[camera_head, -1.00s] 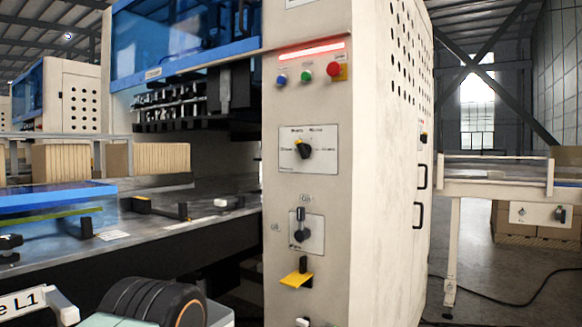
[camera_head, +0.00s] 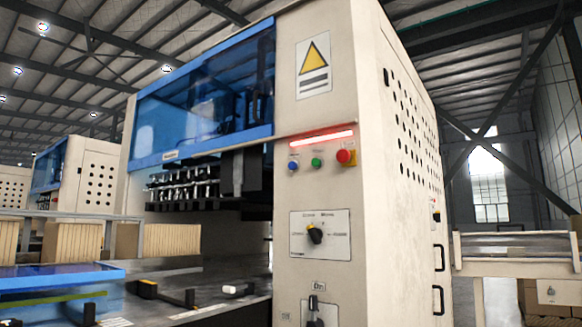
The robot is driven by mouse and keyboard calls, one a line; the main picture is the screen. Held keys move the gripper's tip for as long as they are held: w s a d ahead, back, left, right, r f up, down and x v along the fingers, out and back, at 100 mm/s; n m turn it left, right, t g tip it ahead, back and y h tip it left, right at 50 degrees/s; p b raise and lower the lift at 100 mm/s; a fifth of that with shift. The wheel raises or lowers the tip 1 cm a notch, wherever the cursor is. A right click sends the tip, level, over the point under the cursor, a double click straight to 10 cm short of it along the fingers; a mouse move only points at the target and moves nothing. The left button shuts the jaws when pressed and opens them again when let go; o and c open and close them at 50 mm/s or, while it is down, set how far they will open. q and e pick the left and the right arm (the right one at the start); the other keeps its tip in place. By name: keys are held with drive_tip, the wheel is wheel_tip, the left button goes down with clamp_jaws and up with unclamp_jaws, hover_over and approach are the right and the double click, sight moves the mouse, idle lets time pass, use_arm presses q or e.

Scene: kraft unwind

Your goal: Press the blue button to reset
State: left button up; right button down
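The blue button (camera_head: 293,165) is on the front of a tall beige machine column (camera_head: 318,190). It is the leftmost of three round controls in a row. A green button (camera_head: 316,163) is to its right, and a red mushroom button (camera_head: 345,157) on a yellow base is at the right end. A red light strip (camera_head: 321,139) glows just above the row. Neither of my grippers shows in the head view, and nothing is in front of the buttons.
A black rotary selector (camera_head: 315,234) and a lower switch (camera_head: 314,304) sit below the buttons. A blue-tinted guard (camera_head: 205,105) and a metal worktable (camera_head: 235,285) are left of the column. A conveyor-like table (camera_head: 515,245) stands at the right.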

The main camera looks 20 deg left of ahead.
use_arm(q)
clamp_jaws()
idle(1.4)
